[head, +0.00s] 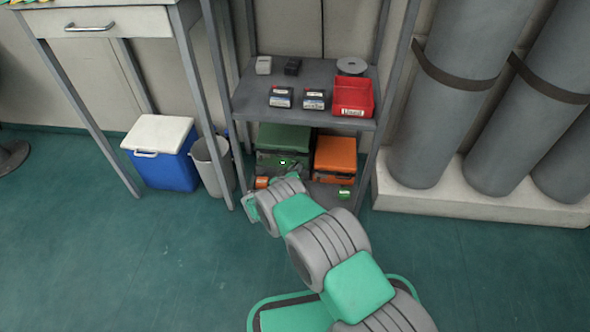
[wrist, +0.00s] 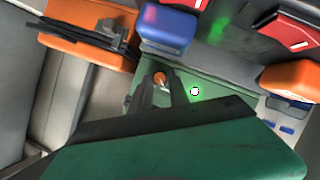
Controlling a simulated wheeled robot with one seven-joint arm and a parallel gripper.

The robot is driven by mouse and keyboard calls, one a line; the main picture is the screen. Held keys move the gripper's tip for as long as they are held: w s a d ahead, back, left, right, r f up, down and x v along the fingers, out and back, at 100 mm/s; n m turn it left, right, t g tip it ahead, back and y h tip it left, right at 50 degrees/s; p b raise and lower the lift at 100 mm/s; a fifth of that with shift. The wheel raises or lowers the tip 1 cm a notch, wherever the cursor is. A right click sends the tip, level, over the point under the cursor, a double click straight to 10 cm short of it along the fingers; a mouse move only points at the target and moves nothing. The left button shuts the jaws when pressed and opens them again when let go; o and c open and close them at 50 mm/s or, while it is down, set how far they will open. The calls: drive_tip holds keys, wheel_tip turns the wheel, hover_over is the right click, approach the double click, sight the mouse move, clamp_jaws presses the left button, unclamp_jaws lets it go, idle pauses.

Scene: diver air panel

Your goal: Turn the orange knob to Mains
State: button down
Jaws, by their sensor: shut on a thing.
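The orange knob (wrist: 159,77) is small and round, with a pale mark by it, on a green face in the wrist view. My gripper (wrist: 161,88) has its two dark fingers shut on the knob, one on each side. A round white spot with a dark rim (wrist: 195,91) lies to the right of the knob. In the head view my arm reaches to the lower shelf, in front of a dark green unit (head: 284,138) with a small lit green spot. The knob cannot be made out there, and I cannot read Mains or the pointer's setting.
An orange case (head: 335,153) stands right of the green unit. The shelf above (head: 322,115) carries a red bin (head: 353,97) and small boxes. A grey bin (head: 212,162) and blue cooler (head: 165,160) stand left. Large grey cylinders (head: 455,90) stand right.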

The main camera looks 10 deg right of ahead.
idle(0.4)
drive_tip(key=c, duration=1.5)
unclamp_jaws()
drive_tip(key=shift+a, duration=0.1)
drive_tip(key=p+v, duration=0.3)
drive_tip(key=v, duration=0.4)
drive_tip(key=shift+r+p, duration=0.1)
drive_tip(key=shift+p, duration=0.3)
drive_tip(key=shift+s+a, duration=0.1)
drive_tip(key=shift+s, duration=0.25)
